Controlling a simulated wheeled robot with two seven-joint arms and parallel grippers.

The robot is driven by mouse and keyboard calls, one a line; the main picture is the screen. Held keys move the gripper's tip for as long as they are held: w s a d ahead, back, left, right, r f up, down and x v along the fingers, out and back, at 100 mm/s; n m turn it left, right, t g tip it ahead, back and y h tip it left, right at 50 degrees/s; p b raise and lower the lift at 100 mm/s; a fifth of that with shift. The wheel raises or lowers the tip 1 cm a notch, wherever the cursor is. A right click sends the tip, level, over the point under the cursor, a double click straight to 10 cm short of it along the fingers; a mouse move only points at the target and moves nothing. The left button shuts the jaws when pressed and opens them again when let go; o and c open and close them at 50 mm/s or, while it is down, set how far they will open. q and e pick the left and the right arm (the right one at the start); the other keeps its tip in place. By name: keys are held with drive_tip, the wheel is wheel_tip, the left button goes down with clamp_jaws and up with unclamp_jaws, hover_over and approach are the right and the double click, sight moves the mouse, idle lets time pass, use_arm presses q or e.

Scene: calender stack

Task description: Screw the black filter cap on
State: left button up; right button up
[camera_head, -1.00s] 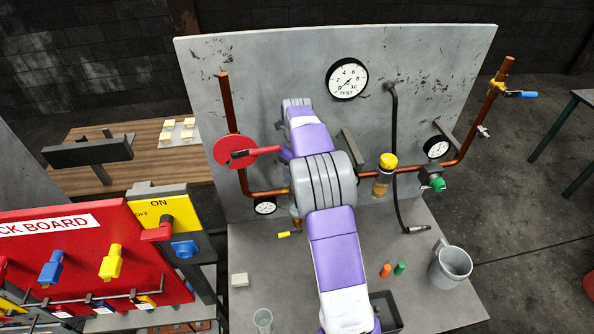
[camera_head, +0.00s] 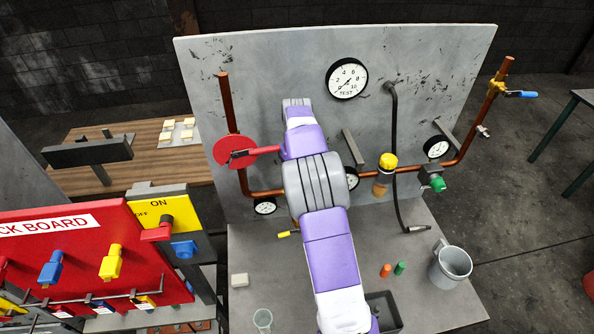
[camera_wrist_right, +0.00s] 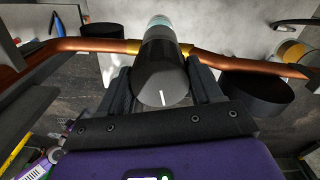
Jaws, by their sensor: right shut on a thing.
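The black filter cap (camera_wrist_right: 160,78), a dark cylinder with a white line mark, is between the fingers of my right gripper (camera_wrist_right: 162,88) in the right wrist view. The gripper is shut on it. A pale teal part (camera_wrist_right: 160,22) shows beyond the cap, in line with it; I cannot tell how far the cap is seated. A copper pipe with brass fittings (camera_wrist_right: 120,46) runs across behind the cap. In the head view my right arm covers the cap and its filter, and its gripper cannot be made out. My left gripper is not in view.
The grey panel (camera_head: 270,75) carries copper pipes, gauges and a yellow-topped filter (camera_head: 388,161) right of my arm. A red disc with handle (camera_head: 231,151) is close on the left. A grey jug (camera_head: 451,266), small orange and green parts and a tray stand on the bench.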

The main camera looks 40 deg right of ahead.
drive_tip(key=shift+w+r+m, duration=0.1)
drive_tip(key=shift+r+m, duration=0.1)
drive_tip(key=shift+m, duration=0.3)
drive_tip(key=o, duration=1.1)
drive_tip(key=shift+c, duration=0.2)
drive_tip(key=o, duration=0.5)
drive_tip(key=shift+f, duration=0.1)
drive_tip(key=shift+c, duration=0.2)
